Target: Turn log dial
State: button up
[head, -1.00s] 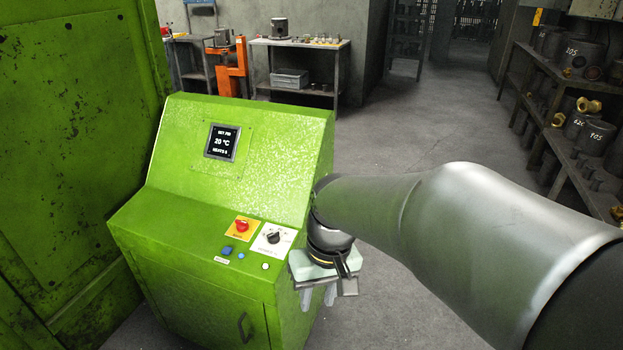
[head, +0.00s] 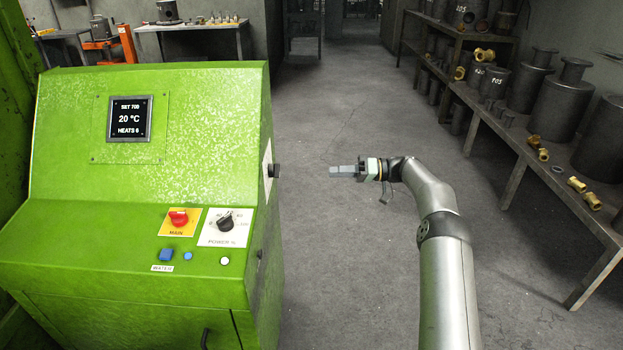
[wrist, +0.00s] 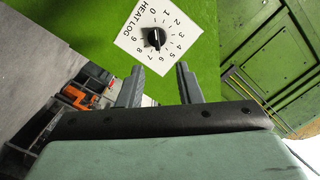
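The log dial is a black knob on a white plate marked HEAT LOG, on the console's right side. In the head view the knob (head: 273,170) is seen edge-on. In the wrist view the dial (wrist: 153,38) faces me, with digits around it; I cannot tell surely which digit it points at. My gripper (head: 332,171) is to the right of the knob, apart from it, with fingers toward the console. In the wrist view its two fingers (wrist: 160,68) are spread and empty, just below the dial.
The green console (head: 150,190) has a screen (head: 129,118) reading SET 700, 20 °C, HEATS 6. A red MAIN switch (head: 178,217) and a POWER dial (head: 226,222) sit on its front ledge. A shelf bench (head: 545,180) with dark cylinders stands right. Floor between is clear.

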aim_at(275, 171)
jog(key=w+a, duration=0.1)
jog(key=a, duration=1.4)
jog(key=shift+w+a+f+t+y, duration=0.25)
jog(key=shift+f+t+y, duration=0.05)
jog(key=shift+f, duration=0.15)
grip_shut()
